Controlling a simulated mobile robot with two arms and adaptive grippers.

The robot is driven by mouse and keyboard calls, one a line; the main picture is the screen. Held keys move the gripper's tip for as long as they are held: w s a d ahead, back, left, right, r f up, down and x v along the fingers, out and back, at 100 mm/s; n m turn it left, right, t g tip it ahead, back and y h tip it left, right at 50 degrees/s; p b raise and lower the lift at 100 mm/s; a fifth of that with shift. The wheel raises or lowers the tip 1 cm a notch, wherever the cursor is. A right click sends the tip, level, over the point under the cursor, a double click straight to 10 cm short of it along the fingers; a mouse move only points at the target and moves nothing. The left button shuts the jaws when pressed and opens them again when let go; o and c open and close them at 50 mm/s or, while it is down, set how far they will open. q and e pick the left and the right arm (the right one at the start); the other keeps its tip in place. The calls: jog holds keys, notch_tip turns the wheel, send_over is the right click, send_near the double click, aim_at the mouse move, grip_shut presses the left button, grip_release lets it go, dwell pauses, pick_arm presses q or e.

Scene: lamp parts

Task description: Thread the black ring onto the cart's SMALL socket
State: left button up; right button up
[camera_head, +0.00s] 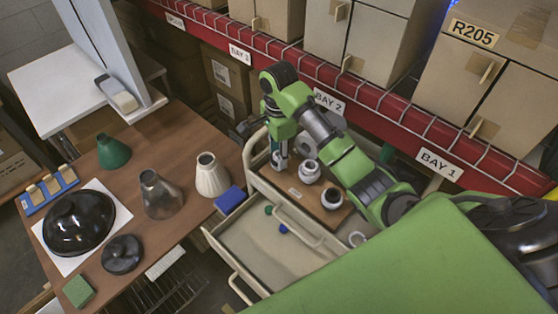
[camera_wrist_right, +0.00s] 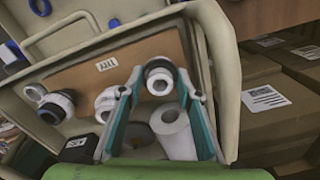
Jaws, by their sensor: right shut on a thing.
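The cart (camera_head: 262,243) stands at centre with a brown board (camera_head: 287,180) on top. White sockets (camera_head: 308,171) and (camera_head: 331,198) stand on the board. My right gripper (camera_head: 280,160) points down over the board's far left part. In the right wrist view, its teal fingers (camera_wrist_right: 159,80) are closed on a black ring (camera_wrist_right: 157,64). A pale round socket end (camera_wrist_right: 160,83) shows within or behind the ring; I cannot tell whether the ring is around it or above it. More white sockets (camera_wrist_right: 106,102) and (camera_wrist_right: 57,104) stand on the left. My left gripper is out of view.
The open drawer (camera_head: 270,250) holds small blue and green pieces. A white roll (camera_wrist_right: 176,135) stands on the cart close to the fingers. The brown table at left carries lamp shades (camera_head: 212,176), a black dome (camera_head: 78,222) and a blue box (camera_head: 229,199). Red shelving runs behind.

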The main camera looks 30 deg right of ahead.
jog(key=m, duration=0.3)
jog(key=shift+s+a+f+m, duration=0.25)
jog(key=shift+a+f+m, duration=0.05)
jog(key=shift+f, duration=0.1)
jog(key=shift+d+m, duration=0.15)
jog(key=shift+m, duration=1.45)
jog(key=m, duration=0.2)
jog(key=shift+m, duration=0.4)
jog(key=o, duration=1.2)
jog(key=shift+o, duration=0.4)
jog(key=shift+w+r, duration=0.1)
jog(key=shift+w, duration=0.2)
jog(key=shift+d+r, duration=0.1)
jog(key=shift+r, duration=0.05)
